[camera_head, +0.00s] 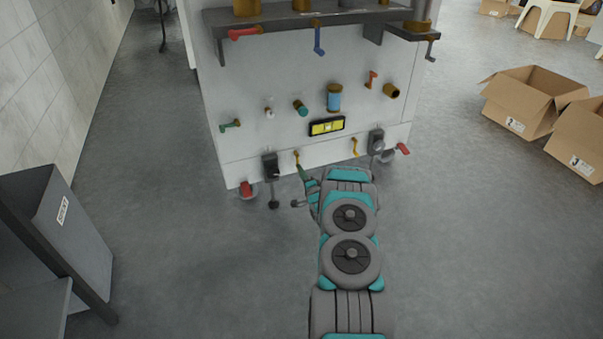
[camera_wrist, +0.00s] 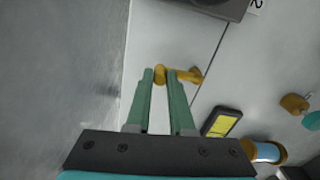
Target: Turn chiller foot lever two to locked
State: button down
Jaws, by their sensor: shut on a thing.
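A small yellow-orange lever (camera_head: 297,157) sticks out low on the white machine panel, right of a dark foot box. In the wrist view the lever (camera_wrist: 186,75) is a short bar with a rounded end, and a label reading 2 shows near the dark box above it. My gripper (camera_head: 303,173) reaches the lever from below. In the wrist view the green fingers of my gripper (camera_wrist: 160,78) are closed on the lever's rounded end, one on each side. A second yellow lever (camera_head: 354,147) sits further right on the panel.
Dark foot boxes (camera_head: 270,165) flank the panel's lower edge, with red pieces (camera_head: 246,189) near the floor. A yellow display (camera_head: 327,127) and several coloured levers sit above. Open cardboard boxes (camera_head: 530,100) stand right, a grey cabinet (camera_head: 75,235) left. Floor between is clear.

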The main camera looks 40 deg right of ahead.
jog(key=c, duration=0.8)
grip_release()
jog(key=v, duration=0.7)
jog(key=shift+s+a+p, duration=0.1)
jog(key=shift+s+p, duration=0.25)
jog(key=shift+s, duration=0.05)
jog(key=shift+w, duration=0.1)
